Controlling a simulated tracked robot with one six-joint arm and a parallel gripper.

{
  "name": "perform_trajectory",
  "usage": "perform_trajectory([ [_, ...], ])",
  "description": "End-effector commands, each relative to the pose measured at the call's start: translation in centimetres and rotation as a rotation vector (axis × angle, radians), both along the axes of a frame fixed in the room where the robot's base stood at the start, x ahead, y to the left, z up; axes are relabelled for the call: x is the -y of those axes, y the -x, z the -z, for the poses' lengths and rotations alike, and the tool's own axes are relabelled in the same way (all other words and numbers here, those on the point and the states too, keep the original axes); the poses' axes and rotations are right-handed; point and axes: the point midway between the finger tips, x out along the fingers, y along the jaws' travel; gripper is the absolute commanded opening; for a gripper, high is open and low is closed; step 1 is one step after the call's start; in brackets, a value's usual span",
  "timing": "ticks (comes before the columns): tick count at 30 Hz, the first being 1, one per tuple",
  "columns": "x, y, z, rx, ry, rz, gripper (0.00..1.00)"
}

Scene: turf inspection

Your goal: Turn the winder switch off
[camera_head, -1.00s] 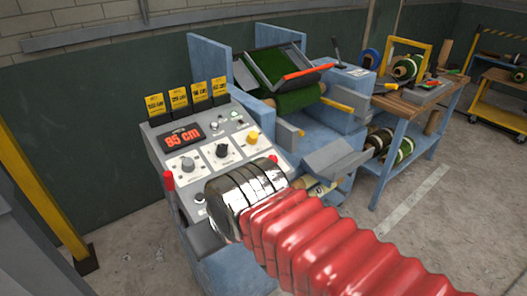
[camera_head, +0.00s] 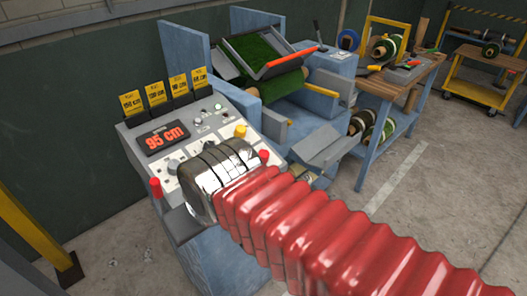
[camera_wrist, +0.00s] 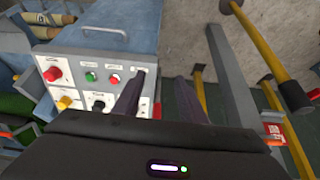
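The winder's control panel (camera_head: 205,112) is at left centre in the head view, with a lit red display (camera_head: 163,136), a yellow knob (camera_head: 240,131) and small switches. The silver end of my arm covers its near part. In the wrist view, the panel (camera_wrist: 78,88) is on the left, with a red knob (camera_wrist: 53,74), a green button (camera_wrist: 90,76), a red button (camera_wrist: 114,79) and a black dial (camera_wrist: 98,102). My gripper (camera_wrist: 158,95) has two dark fingers apart, with nothing seen between them. The left finger overlaps the panel's right edge. I cannot tell which control is the winder switch.
A turf roll lies in the blue machine (camera_head: 272,88) behind the panel. A workbench (camera_head: 400,82) with rolls stands right of it, and a yellow cart (camera_head: 478,85) farther right. A yellow post (camera_head: 35,232) stands at left. The floor at right is clear.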

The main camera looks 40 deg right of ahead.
Motion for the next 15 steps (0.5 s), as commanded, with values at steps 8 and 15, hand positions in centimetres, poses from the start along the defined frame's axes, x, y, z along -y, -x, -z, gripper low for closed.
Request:
perform_trajectory([
  [8, 1.9, -1.6, -0.9, -0.022, -0.117, 0.254, 0.48],
  [15, 5.6, -4.5, -2.4, -0.049, -0.335, 0.723, 0.48],
])
